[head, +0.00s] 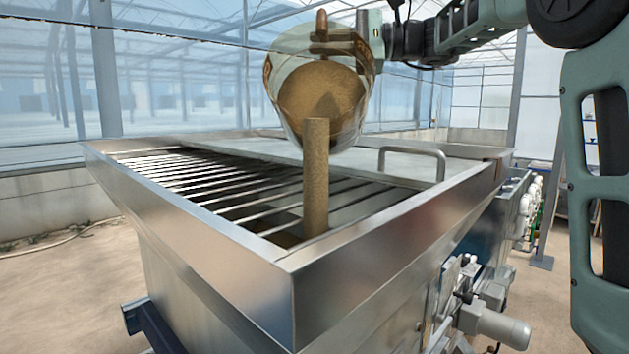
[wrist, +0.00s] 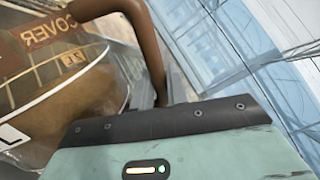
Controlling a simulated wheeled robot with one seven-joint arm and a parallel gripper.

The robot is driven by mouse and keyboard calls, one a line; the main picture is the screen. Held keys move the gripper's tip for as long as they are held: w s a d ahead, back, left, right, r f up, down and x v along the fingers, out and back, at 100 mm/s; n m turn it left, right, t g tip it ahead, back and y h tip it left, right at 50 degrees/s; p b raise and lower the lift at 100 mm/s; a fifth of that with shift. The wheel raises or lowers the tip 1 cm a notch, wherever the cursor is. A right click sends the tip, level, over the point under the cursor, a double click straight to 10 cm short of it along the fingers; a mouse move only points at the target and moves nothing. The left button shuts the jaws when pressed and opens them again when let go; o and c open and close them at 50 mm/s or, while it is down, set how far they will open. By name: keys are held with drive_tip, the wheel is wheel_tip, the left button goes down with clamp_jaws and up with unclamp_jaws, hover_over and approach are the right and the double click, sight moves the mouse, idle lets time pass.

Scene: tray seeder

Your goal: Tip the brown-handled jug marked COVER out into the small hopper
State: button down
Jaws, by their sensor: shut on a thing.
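The clear jug (head: 284,70) hangs tilted, mouth toward me, above a steel hopper (head: 215,225) with a barred top. COVER reads mirrored on the jug in the wrist view (wrist: 45,32). Brown grainy stuff (head: 322,90) fills part of the jug. A thick stream (head: 315,180) of it falls from the lip between the bars near the hopper's front corner. My gripper (head: 335,42) is shut on the brown handle (head: 321,28), behind the jug. The handle also shows in the wrist view (wrist: 148,45). I cannot tell whether this is the small hopper.
A flat lid (head: 270,149) with a bent metal handle (head: 412,152) covers the hopper's back part. A grey motor (head: 492,325) and fittings jut from its right side. Glass greenhouse walls stand behind. The floor at left is open, with a hose (head: 60,238) on it.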

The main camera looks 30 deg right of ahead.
sight(324, 22)
drive_tip(key=shift+s+a+f+n+b, duration=0.15)
drive_tip(key=shift+s+a+n+b, duration=0.25)
drive_tip(key=shift+b, duration=0.3)
drive_tip(key=shift+s+a+f+n+b, duration=0.1)
drive_tip(key=shift+s+a+n+b, duration=0.1)
drive_tip(key=shift+s+n+b, duration=0.4)
drive_tip(key=shift+n, duration=0.6)
drive_tip(key=shift+s+a+r+b, duration=0.55)
drive_tip(key=shift+s+r+b, duration=0.05)
drive_tip(key=shift+s, duration=0.2)
drive_tip(key=shift+s+a+r+b, duration=0.5)
drive_tip(key=shift+s+r+b, duration=0.1)
drive_tip(key=shift+s, duration=0.2)
drive_tip(key=shift+s+a+r+n+b, duration=0.45)
drive_tip(key=shift+s+r+n, duration=0.05)
drive_tip(key=shift+s, duration=0.25)
drive_tip(key=shift+s+a+r+n+b, duration=0.4)
drive_tip(key=shift+s+a+r+n, duration=0.1)
drive_tip(key=shift+s, duration=0.2)
drive_tip(key=s+a+r+n+b, duration=0.2)
drive_tip(key=s+a+n+b, duration=0.6)
drive_tip(key=s, duration=0.6)
drive_tip(key=shift+a+b, duration=0.55)
drive_tip(key=shift+b, duration=0.5)
